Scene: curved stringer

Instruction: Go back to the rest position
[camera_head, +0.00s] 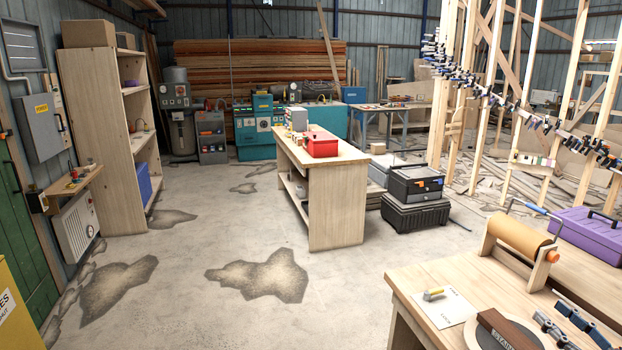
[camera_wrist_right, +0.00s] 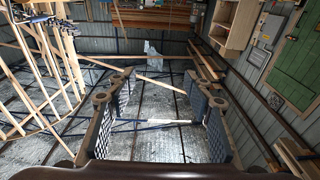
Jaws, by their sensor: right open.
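In the right wrist view my right gripper (camera_wrist_right: 161,108) is open. Its two dark fingers with ribbed grey pads stand well apart. In the head view I cannot make out either gripper clearly. My left gripper does not show in either view.
A workbench (camera_head: 420,283) at the lower right carries a paper roll (camera_head: 520,236), a purple toolbox (camera_head: 585,236) and clamps. A wooden island (camera_head: 335,205) with a red box (camera_head: 321,144) stands mid-room. The clamped timber frame (camera_head: 470,75) rises behind right. Patchy floor (camera_head: 185,255) is free left.

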